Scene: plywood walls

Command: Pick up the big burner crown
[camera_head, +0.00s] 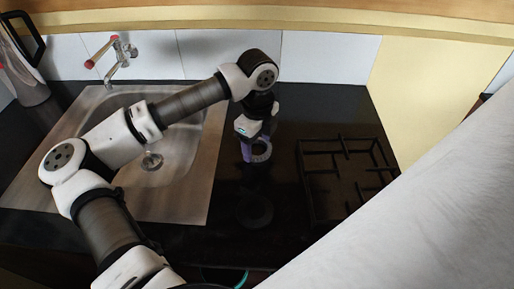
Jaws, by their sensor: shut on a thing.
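My gripper (250,148) is over the black worktop, to the right of the sink, and points down. It is shut on a grey ring, the big burner crown (262,151), which shows at the right side of the fingers. The fingers and wrist hide part of the ring. I cannot tell how high the ring is above the worktop.
A steel sink (190,190) with a tap (122,52) is to the left. A hob with black grates (345,170) is to the right. A dark round shape (254,209), perhaps a reflection, shows on the glossy worktop (285,235). A kettle (22,65) stands far left.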

